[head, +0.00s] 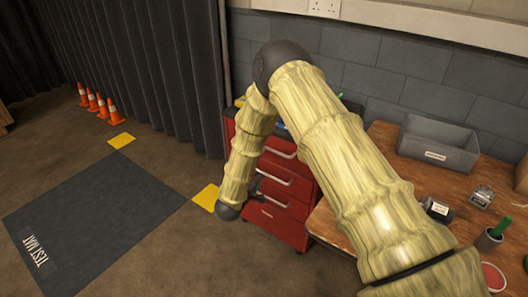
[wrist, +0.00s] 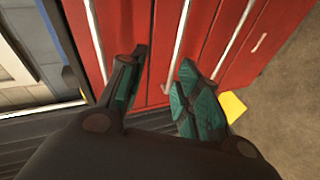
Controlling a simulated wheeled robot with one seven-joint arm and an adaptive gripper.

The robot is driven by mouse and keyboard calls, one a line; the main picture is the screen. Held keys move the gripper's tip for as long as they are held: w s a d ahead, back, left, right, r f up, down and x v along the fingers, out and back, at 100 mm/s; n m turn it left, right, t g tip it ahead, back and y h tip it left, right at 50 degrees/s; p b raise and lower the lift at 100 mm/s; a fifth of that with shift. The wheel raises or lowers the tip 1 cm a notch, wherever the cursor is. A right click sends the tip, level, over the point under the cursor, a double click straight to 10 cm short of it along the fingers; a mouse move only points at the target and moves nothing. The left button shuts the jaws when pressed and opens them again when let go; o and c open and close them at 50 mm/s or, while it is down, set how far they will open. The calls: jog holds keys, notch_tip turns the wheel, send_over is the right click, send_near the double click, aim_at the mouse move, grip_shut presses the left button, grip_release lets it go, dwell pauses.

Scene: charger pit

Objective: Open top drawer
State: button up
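The red drawer cabinet (head: 290,213) stands behind my arm in the head view, and its drawers look shut. The top drawer's pale bar handle (head: 282,151) shows just right of my forearm. In the wrist view the cabinet is turned sideways, and the leftmost bar handle (wrist: 96,42) looks like the top drawer's. A second bar handle (wrist: 180,40) runs down between my fingertips in that picture. My gripper (wrist: 165,66) is open and empty in front of the drawers. I cannot tell whether it touches anything. In the head view its fingers are small and partly hidden.
A wooden bench (head: 385,150) stands right of the cabinet, with a grey bin (head: 438,145) and small items on it. A dark test mat (head: 95,220) and yellow floor patches lie left. Orange cones (head: 97,103) stand by a dark curtain (head: 150,60). The floor before the cabinet is clear.

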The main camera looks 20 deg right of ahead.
jog(key=w+r+g+h+b, duration=0.1)
jog(key=w+r+h, duration=0.3)
jog(key=w+r, duration=0.3)
jog(key=x, duration=0.9)
jog(key=shift+d+r, duration=0.15)
jog(key=shift+d, duration=0.1)
grip_shut()
